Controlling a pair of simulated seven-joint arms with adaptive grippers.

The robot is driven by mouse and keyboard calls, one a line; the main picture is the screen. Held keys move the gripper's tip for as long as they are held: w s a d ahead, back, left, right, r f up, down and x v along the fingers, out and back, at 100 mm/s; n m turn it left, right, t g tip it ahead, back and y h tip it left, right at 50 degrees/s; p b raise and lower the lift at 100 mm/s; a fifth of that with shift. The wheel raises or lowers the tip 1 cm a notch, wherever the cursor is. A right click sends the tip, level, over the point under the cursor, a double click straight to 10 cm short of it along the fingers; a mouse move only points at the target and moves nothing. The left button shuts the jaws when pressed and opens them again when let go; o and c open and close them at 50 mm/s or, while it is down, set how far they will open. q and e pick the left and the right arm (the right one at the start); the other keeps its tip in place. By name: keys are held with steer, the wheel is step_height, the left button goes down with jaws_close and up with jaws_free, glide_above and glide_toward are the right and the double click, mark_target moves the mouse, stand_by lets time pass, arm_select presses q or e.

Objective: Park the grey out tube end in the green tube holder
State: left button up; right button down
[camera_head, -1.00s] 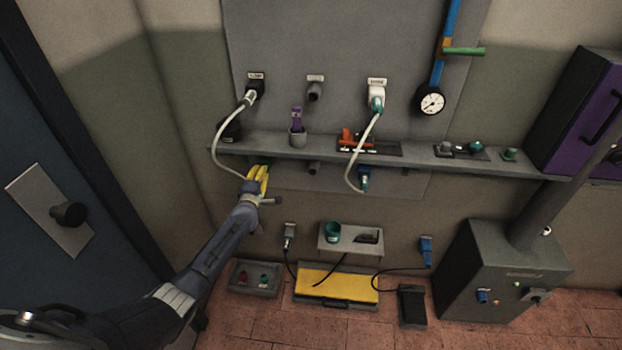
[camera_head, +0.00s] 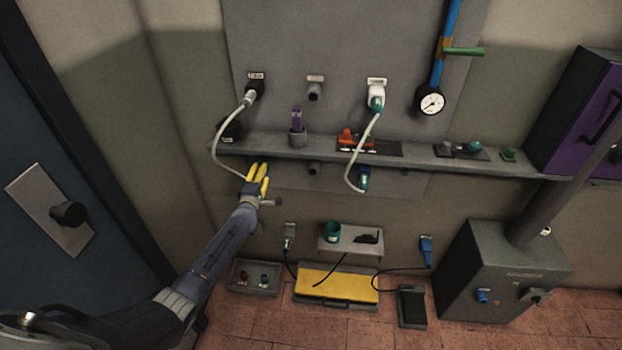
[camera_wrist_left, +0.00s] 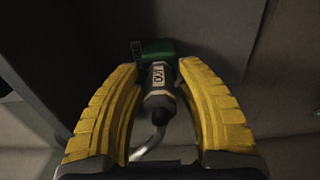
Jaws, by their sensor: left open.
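The grey tube end (camera_wrist_left: 161,84), marked OUT, stands between my left gripper's yellow fingers in the left wrist view. Its top meets the green tube holder (camera_wrist_left: 156,50); how deep it sits there I cannot tell. The pale tube (camera_wrist_left: 150,145) bends away below it. My left gripper (camera_head: 259,169) is open around the tube end, just below the shelf in the head view, with a gap at each finger. The head view shows the pale tube (camera_head: 215,137) looping from an upper wall port (camera_head: 256,88) down to the gripper. The holder is hidden there. My right gripper is out of view.
The grey shelf (camera_head: 225,150) runs just above my gripper. To the right a second pale tube (camera_head: 366,140) hangs from a white port down to a teal end (camera_head: 364,180). A small lower shelf (camera_head: 350,243) and a yellow-topped box (camera_head: 335,285) are below.

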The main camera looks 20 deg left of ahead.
arm_select(q)
steer(key=s+d, duration=0.1)
steer(key=s, duration=1)
steer(key=shift+d, duration=0.3)
